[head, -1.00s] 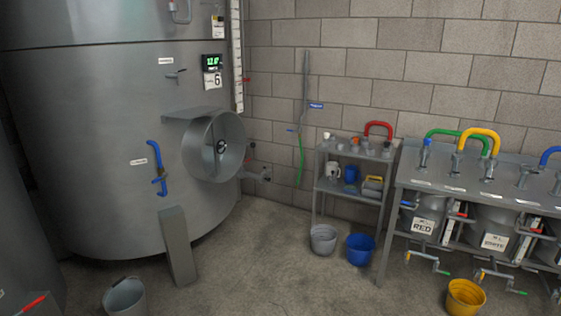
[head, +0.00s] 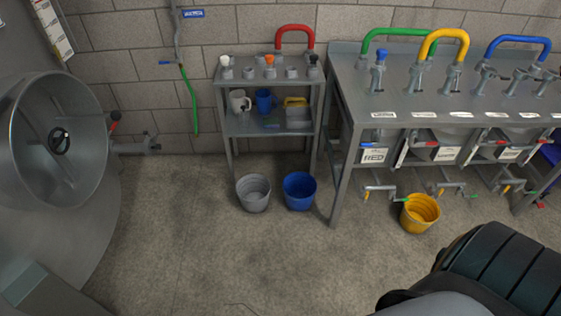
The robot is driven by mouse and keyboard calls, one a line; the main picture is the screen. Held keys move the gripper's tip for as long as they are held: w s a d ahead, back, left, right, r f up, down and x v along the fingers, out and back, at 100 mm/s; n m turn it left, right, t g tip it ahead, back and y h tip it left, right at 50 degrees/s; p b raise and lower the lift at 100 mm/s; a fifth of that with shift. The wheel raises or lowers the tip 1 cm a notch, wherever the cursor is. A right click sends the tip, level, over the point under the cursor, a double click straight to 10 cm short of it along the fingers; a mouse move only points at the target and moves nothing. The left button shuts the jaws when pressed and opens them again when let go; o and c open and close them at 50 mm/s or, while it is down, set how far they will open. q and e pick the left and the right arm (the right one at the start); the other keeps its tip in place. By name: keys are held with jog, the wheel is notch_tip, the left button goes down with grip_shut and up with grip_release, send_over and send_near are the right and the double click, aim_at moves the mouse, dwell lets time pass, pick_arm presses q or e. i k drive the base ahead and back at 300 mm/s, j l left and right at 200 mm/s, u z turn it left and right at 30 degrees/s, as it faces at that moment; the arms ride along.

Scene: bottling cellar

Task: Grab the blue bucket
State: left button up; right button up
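The blue bucket (head: 299,192) stands upright on the concrete floor in the head view, in front of the small metal shelf. A grey bucket (head: 254,193) stands close beside it on the left. The leg of the metal bench is just to its right. Part of my own arm shows at the lower right, well in front of the bucket and apart from it. Neither gripper's fingers are visible.
A yellow bucket (head: 420,213) stands under the bench (head: 345,100) at right. The small shelf (head: 270,125) holds mugs and fittings. A large steel tank (head: 45,220) with a round hatch is at left. The floor (head: 210,260) before the blue bucket is clear.

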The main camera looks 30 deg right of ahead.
aim_at(300, 188)
jog(key=i+j+z, duration=0.1)
jog(key=i+z, duration=0.4)
jog(key=i+j+z, duration=0.3)
jog(key=i+z, duration=0.15)
jog(key=i+j+z, duration=0.5)
jog(key=k+l, duration=0.05)
jog(key=k, duration=0.05)
